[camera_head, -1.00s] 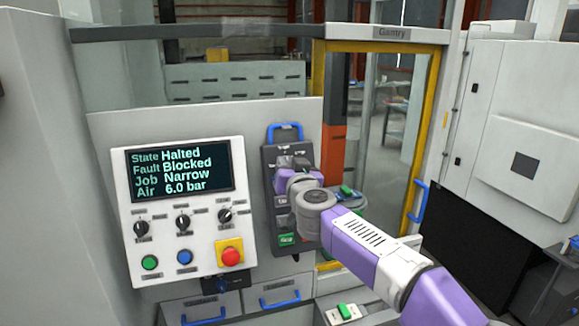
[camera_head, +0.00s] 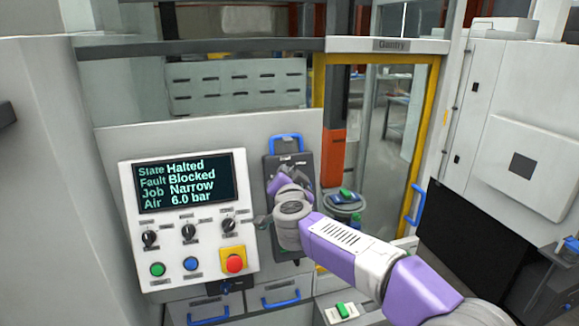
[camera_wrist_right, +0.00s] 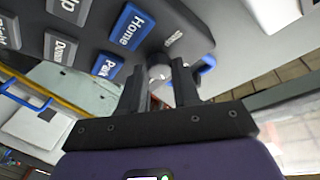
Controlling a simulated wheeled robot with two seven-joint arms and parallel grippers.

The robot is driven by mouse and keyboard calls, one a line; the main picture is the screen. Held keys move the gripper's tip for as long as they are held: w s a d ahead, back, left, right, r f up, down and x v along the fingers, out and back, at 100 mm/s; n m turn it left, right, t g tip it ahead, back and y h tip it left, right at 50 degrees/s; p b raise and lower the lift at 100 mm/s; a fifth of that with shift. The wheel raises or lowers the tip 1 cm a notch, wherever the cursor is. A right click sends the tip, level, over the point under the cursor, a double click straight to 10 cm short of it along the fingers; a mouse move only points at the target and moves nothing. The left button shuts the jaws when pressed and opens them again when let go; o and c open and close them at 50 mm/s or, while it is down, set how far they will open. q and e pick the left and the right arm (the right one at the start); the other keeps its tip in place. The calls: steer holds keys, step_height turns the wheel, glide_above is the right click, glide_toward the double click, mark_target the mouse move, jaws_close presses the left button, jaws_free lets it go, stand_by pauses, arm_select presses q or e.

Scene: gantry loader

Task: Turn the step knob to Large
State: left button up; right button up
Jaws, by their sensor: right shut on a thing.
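The dark pendant (camera_head: 275,165) hangs upright on the machine front, right of the control panel; my right wrist covers much of its lower part. In the right wrist view the pendant (camera_wrist_right: 100,15) fills the top, with buttons marked Home (camera_wrist_right: 131,28), Down and others partly cut off. A small grey knob (camera_wrist_right: 159,72) sits near its edge, between the fingers of my right gripper (camera_wrist_right: 159,86). The gripper is shut on this knob. The knob's pointer and setting are hidden. My left gripper is out of view.
The control panel (camera_head: 128,225) has a screen reading Halted, Blocked, Narrow, 6.0 bar, and three black selectors with buttons below. A yellow-framed glass door (camera_head: 436,120) with a blue handle (camera_head: 416,206) stands right of the pendant. Drawers with blue handles lie below.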

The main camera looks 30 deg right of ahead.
steer(key=m+p, duration=0.1)
steer(key=m+g+p, duration=0.1)
steer(key=m, duration=0.1)
steer(key=m+p, duration=0.1)
steer(key=p, duration=0.1)
steer(key=shift+w+a+r+m+g+h, duration=0.1)
steer(key=shift+a+r+m+g+h, duration=0.05)
steer(key=shift+r+m+g+h, duration=0.2)
steer(key=shift+f+m+g+p, duration=0.1)
steer(key=shift+m+g+p, duration=0.25)
steer(key=shift+m+p, duration=0.55)
steer(key=o, duration=1.1)
steer(key=shift+c, duration=0.2)
steer(key=v, duration=0.7)
steer(key=shift+a+b, duration=0.2)
steer(key=shift+b, duration=0.2)
